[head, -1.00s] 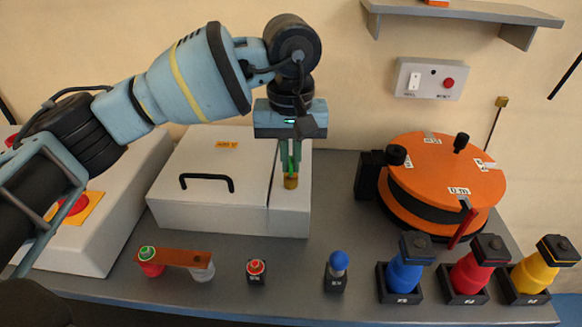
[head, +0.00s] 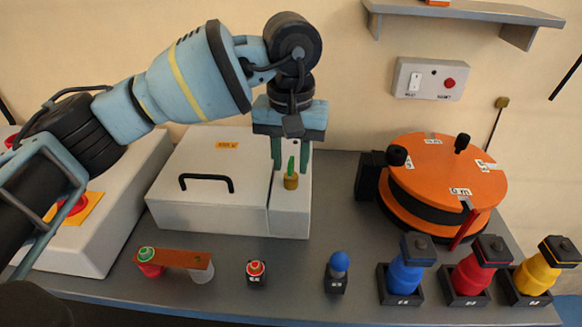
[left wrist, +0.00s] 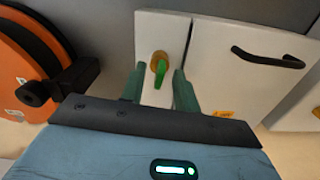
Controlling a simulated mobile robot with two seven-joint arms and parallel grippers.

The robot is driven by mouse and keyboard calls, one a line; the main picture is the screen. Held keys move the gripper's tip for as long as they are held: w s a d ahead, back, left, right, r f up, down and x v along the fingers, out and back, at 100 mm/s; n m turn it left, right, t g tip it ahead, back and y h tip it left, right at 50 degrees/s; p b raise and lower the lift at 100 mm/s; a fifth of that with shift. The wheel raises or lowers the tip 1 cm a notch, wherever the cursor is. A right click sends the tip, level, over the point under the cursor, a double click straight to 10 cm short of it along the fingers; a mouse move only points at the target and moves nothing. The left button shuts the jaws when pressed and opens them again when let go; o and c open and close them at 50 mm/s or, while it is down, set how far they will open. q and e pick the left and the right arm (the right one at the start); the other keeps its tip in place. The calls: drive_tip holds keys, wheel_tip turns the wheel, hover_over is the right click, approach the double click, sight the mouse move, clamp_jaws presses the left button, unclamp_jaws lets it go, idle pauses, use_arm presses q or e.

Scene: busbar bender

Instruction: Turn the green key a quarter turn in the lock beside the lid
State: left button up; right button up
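The green key (head: 291,166) stands upright in a round brass lock (head: 291,182) on the narrow white panel (head: 291,216) right of the lid (head: 212,165). In the head view its grip looks narrow, nearly edge-on. My left gripper (head: 290,170) is open above the lock, one finger on each side of the key, with gaps visible. In the left wrist view the key (left wrist: 163,73) and brass lock (left wrist: 158,60) show between the open fingers (left wrist: 158,90). My right gripper is not in view.
An orange-topped round machine (head: 440,170) stands to the right. Along the front are a copper bar (head: 182,258) on two posts, a red button (head: 256,268), a blue knob (head: 339,261) and blue, red and yellow handles. A wall switch box (head: 430,79) is behind.

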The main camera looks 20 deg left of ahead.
use_arm(q)
wheel_tip(320, 180, up, 8)
drive_tip(key=shift+f, duration=0.2)
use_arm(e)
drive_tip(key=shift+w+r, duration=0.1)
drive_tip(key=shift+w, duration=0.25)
